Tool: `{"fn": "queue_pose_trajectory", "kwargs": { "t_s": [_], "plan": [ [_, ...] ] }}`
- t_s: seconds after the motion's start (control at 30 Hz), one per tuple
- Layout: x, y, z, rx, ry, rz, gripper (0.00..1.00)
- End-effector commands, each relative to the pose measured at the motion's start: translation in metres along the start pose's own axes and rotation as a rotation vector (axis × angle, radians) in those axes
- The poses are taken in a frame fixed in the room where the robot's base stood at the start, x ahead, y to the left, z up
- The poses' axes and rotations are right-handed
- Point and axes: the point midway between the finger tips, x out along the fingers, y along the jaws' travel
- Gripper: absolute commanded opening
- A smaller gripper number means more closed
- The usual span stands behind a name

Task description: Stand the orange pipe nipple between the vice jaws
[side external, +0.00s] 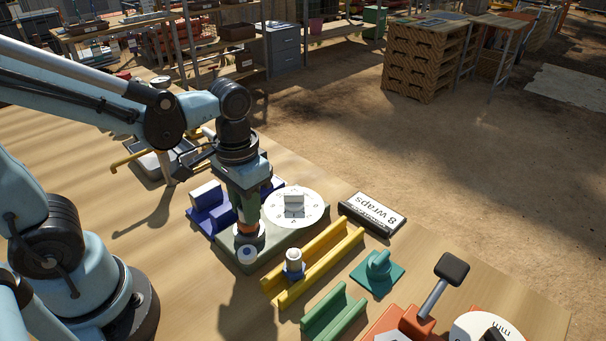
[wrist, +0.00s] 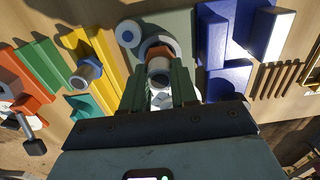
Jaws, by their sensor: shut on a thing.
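The orange pipe nipple (wrist: 159,66) is a short pipe piece with pale metal ends and an orange middle. My gripper (side external: 243,208) is shut on it with green fingers, pointing down. In the side external view the orange band (side external: 239,227) shows low between the fingers. It is over a round pale seat on the grey-green base plate (side external: 268,248); I cannot tell whether it touches the seat. Blue blocks, which look like the vice jaws (side external: 210,217), stand just behind and left of my gripper. They show at upper right in the wrist view (wrist: 262,38).
A yellow channel (side external: 325,262) holds a blue-banded pipe piece (side external: 294,262). A green channel (side external: 332,312), teal fitting (side external: 377,273) and orange lever device (side external: 405,325) lie to the right. A white dial (side external: 285,210), white roll (side external: 247,254) and "8 wraps" sign (side external: 373,213) are close by.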

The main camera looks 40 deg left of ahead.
Motion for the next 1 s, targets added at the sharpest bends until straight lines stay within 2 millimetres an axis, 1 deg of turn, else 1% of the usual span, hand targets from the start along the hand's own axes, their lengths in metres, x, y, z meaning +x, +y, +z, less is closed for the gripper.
{"fn": "queue_pose_trajectory", "kwargs": {
  "t_s": [0.17, 0.8, 1.0],
  "plan": [
    [-0.003, 0.000, 0.000, 0.000, 0.000, 0.000, 0.00],
    [-0.059, 0.000, 0.000, 0.000, 0.000, 0.000, 0.00],
    [-0.070, 0.000, 0.000, 0.000, 0.000, 0.000, 0.00]
  ]
}}
